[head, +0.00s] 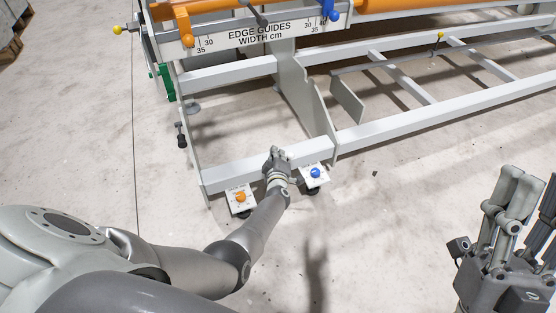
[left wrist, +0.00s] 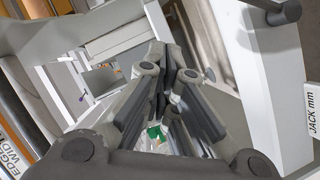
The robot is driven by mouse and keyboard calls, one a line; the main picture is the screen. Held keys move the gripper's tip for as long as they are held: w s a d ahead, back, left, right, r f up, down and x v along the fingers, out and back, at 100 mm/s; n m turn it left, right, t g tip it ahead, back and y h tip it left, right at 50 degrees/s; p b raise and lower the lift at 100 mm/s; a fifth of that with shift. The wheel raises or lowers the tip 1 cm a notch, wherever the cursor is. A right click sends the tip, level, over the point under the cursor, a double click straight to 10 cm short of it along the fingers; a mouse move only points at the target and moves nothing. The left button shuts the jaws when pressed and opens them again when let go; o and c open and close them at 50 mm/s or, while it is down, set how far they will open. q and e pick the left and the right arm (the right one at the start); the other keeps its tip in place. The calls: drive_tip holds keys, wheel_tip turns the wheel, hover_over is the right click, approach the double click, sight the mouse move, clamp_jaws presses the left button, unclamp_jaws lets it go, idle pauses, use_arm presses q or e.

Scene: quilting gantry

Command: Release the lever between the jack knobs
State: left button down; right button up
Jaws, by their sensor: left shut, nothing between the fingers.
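The orange jack knob (head: 240,197) and the blue jack knob (head: 315,173) sit on small white plates at the gantry's low front rail. My left gripper (head: 274,154) is between them at the rail. It is shut and empty, its fingertips together in the left wrist view (left wrist: 163,52). In the head view, my gripper and wrist cover the spot between the knobs, and I cannot make out the lever there. A dark round bar (left wrist: 278,12) at the top right of the wrist view may be the lever; it is apart from the fingers. My right gripper (head: 535,180) is open and empty at the far right.
The low white rail (head: 400,116) runs behind the knobs to the right. The edge guides panel (head: 255,33) stands above. A label reading JACK mm (left wrist: 312,112) shows at the wrist view's right. The concrete floor (head: 400,220) between my arms is clear.

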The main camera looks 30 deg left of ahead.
use_arm(q)
drive_tip(key=shift+r+p+v, duration=0.1)
drive_tip(key=shift+p+v, duration=0.75)
drive_tip(key=shift+v, duration=0.65)
drive_tip(key=shift+r+p+v, duration=0.15)
drive_tip(key=shift+p+v, duration=0.7)
drive_tip(key=shift+v, duration=0.6)
use_arm(e)
drive_tip(key=w+f+g+h, duration=0.3)
drive_tip(key=w+f+g, duration=0.5)
drive_tip(key=f, duration=0.4)
drive_tip(key=shift+w+a+f+g+h, duration=0.2)
drive_tip(key=shift+w+f+g+h, duration=0.15)
drive_tip(key=shift+g, duration=0.35)
use_arm(q)
drive_tip(key=shift+w+d, duration=0.1)
use_arm(e)
drive_tip(key=shift+s, duration=0.1)
